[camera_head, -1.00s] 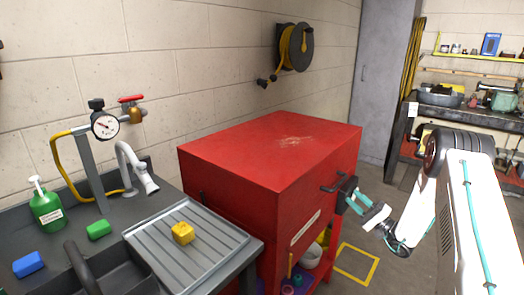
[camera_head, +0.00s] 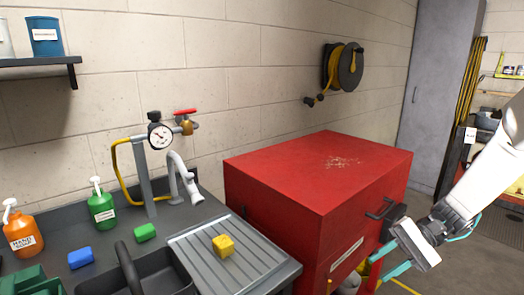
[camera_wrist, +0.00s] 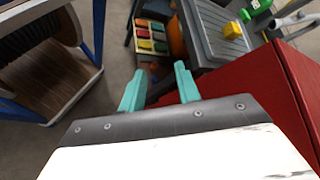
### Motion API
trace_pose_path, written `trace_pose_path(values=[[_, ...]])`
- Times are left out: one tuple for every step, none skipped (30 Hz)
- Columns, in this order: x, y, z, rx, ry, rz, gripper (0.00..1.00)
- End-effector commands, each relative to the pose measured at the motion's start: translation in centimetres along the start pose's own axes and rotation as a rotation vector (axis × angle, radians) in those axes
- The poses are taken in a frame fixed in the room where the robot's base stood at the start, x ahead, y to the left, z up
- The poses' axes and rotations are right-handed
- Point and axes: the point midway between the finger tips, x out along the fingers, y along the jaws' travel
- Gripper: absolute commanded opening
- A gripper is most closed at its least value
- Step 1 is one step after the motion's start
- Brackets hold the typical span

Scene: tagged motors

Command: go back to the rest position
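My gripper (camera_head: 386,261) is at the right of the head view, in front of the red cabinet (camera_head: 318,168) near its handle side. Its two teal fingers are apart with nothing between them. The fingers also show in the wrist view (camera_wrist: 160,88), spread and empty, with the red cabinet at the right. I cannot tell exactly how far the fingers are from the cabinet front. My white arm reaches in from the right edge of the head view.
A yellow block (camera_head: 223,245) lies on the ridged drainboard (camera_head: 262,258). A green block (camera_head: 145,232) and a blue block (camera_head: 80,258) lie on the dark counter near bottles. In the wrist view, a bin of coloured items (camera_wrist: 150,38) stands beyond the fingers.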

Motion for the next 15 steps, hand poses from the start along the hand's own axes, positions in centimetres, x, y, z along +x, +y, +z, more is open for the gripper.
trace_pose_path(values=[[0.2, 0.0, 2.1, -0.014, 0.021, 0.085, 0.33], [0.3, 0.2, 3.1, -0.017, 0.033, 0.133, 0.33], [0.3, 0.5, 4.5, -0.023, 0.052, 0.196, 0.33], [0.4, 0.8, 5.4, -0.03, 0.067, 0.243, 0.33], [0.4, 1.0, 6.4, -0.037, 0.084, 0.287, 0.33], [0.4, 1.3, 7.6, -0.048, 0.11, 0.345, 0.33], [0.4, 1.6, 8.4, -0.058, 0.129, 0.387, 0.33], [0.3, 1.9, 9.3, -0.068, 0.15, 0.427, 0.33], [0.2, 2.2, 10.4, -0.084, 0.179, 0.48, 0.33], [0.1, 2.5, 11.2, -0.097, 0.201, 0.518, 0.33], [0.0, 2.7, 11.9, -0.111, 0.226, 0.554, 0.33], [-0.1, 3.0, 12.9, -0.132, 0.257, 0.6, 0.33], [-0.2, 3.3, 13.6, -0.148, 0.282, 0.633, 0.33], [-0.3, 3.5, 14.3, -0.166, 0.307, 0.665, 0.33], [-0.5, 3.8, 15.2, -0.19, 0.34, 0.705, 0.33]])
